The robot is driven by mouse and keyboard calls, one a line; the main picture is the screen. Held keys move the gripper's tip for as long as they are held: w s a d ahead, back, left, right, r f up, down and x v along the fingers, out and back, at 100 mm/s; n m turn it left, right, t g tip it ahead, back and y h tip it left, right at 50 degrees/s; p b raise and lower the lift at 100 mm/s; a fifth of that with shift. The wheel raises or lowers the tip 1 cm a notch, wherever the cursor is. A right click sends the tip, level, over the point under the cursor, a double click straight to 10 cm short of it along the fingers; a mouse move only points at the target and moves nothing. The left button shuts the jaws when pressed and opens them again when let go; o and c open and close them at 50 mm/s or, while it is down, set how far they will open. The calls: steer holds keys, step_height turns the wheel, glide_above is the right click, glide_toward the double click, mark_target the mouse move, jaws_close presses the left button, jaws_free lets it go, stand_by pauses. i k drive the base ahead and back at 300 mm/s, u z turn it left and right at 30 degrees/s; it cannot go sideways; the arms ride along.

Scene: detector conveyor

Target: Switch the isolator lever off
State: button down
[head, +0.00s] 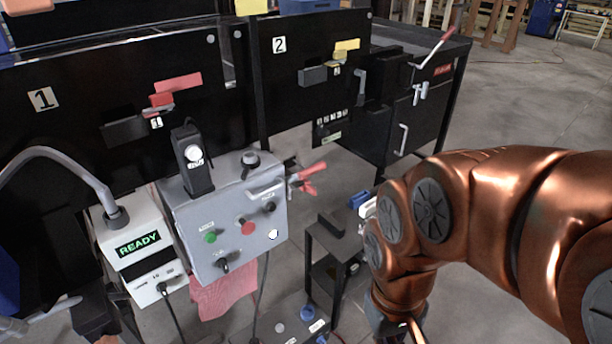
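A long lever with a red grip (437,47) sticks up at a slant from the top of the black cabinet (400,113) at the upper right, beside a small red label. A second red-handled part (307,175) juts from the right side of the grey control box (227,225). No readable label shows which of the two is the isolator lever. My copper arm comes in from the right and bends down to the bottom edge, well apart from both. My gripper's fingers are cut off below the frame.
A white unit (138,248) reading READY stands left of the grey box. A small black stand (335,240) is near my arm. Open floor lies at the right.

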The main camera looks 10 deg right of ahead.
mark_target(316, 167)
steer(key=u, duration=0.05)
steer(key=k, duration=0.6)
steer(key=u, duration=0.65)
steer(key=i, duration=1)
steer(key=z, duration=0.3)
